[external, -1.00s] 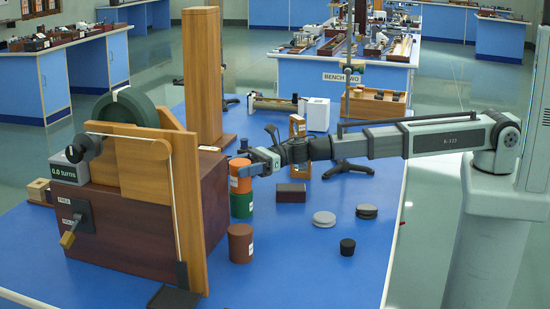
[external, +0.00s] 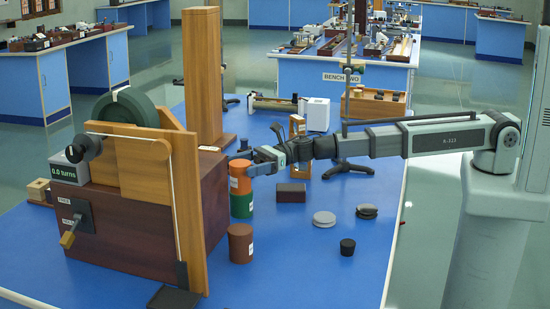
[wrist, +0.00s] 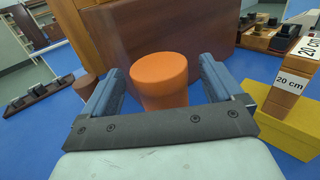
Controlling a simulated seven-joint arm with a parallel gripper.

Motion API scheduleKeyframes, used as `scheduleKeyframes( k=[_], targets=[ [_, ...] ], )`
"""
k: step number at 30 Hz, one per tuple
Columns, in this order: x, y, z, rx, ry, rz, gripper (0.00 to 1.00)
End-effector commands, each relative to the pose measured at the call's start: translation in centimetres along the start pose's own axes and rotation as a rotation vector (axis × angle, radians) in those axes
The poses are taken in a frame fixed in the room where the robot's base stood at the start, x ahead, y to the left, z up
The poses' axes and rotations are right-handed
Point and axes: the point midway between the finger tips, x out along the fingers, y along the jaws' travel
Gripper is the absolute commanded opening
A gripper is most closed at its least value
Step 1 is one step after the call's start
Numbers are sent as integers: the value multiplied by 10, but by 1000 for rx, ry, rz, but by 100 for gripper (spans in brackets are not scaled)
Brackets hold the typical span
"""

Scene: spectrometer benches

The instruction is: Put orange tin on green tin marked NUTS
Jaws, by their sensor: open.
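The orange tin (external: 240,184) stands upright on top of the green tin (external: 242,206) in the external view, and the two look lined up. The green tin has a small white label, too small to read. My gripper (external: 252,165) is at the right side of the orange tin, near its top. In the wrist view the open fingers (wrist: 160,75) lie left and right of the orange tin (wrist: 159,80), with gaps showing on both sides. The green tin is hidden there.
A brown tin (external: 240,244) stands in front of the stack. The wooden winding apparatus (external: 150,225) is close on the left. A dark box (external: 291,193), pale discs (external: 324,219) and a black stopper (external: 347,247) lie to the right. The blue bench front (external: 300,275) is clear.

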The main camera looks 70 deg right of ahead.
Motion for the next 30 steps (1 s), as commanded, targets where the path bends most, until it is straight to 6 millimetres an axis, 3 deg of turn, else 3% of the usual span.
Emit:
scheduleKeyframes(
  k=[6,15,21,30],
  targets=[
    [-47,2,0,0,0,-2,93],
    [-89,1,0,0,0,-1,93],
    [-100,1,0,0,0,0,93],
    [-101,0,0,0,0,0,93]
  ],
)
